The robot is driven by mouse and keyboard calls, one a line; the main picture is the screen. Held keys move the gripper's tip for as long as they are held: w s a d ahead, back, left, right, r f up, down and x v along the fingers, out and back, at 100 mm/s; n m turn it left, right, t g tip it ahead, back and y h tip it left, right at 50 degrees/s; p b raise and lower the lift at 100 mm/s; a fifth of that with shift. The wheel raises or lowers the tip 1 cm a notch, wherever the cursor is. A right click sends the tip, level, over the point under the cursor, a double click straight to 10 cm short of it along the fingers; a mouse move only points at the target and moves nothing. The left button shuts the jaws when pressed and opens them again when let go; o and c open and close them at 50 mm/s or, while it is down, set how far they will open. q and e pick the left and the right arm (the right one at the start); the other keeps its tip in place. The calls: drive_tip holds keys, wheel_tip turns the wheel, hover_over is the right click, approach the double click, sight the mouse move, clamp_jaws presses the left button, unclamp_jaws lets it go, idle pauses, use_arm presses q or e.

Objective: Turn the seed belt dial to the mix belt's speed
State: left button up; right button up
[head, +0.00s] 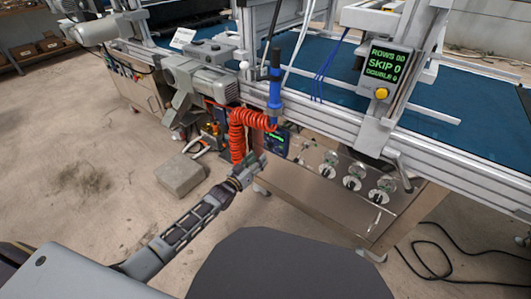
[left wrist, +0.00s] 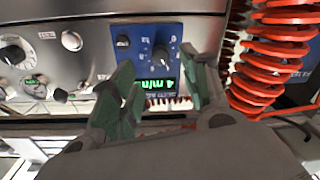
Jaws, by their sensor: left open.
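My left gripper (head: 260,163) is open and empty in front of a blue control box (head: 277,141) in the head view. In the left wrist view its two green fingers stand apart on either side of the blue box (left wrist: 146,58). The box carries a black dial (left wrist: 160,56), a smaller knob (left wrist: 122,41) and a lit green display (left wrist: 160,84) that seems to read 4 m/min. Several round dials (head: 355,177) sit on the steel panel to the right, with small green displays. Their labels are too small to read, so I cannot tell which is the seed belt dial.
A coiled orange hose (head: 237,135) hangs close beside the gripper and the blue box. A blue-handled tool (head: 275,92) stands above. A screen (head: 385,65) with a yellow button is on the upper right. A concrete block (head: 180,175) lies on the floor.

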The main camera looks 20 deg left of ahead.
sight(267, 148)
use_arm(q)
drive_tip(key=shift+b+x, duration=0.7)
drive_tip(key=shift+x, duration=1.15)
drive_tip(key=shift+b+x, duration=0.7)
drive_tip(key=shift+x, duration=0.95)
use_arm(e)
drive_tip(key=shift+w+a+f+y, duration=0.15)
drive_tip(key=shift+w+a+f, duration=0.05)
drive_tip(key=shift+f, duration=0.35)
drive_tip(key=shift+w+a+f+y, duration=0.15)
drive_tip(key=shift+w+f, duration=0.05)
drive_tip(key=shift+f, duration=0.3)
use_arm(q)
drive_tip(key=shift+c, duration=0.5)
use_arm(e)
drive_tip(key=shift+s+f, duration=0.1)
drive_tip(key=shift+s, duration=0.1)
use_arm(q)
clamp_jaws()
use_arm(e)
drive_tip(key=shift+s, duration=0.1)
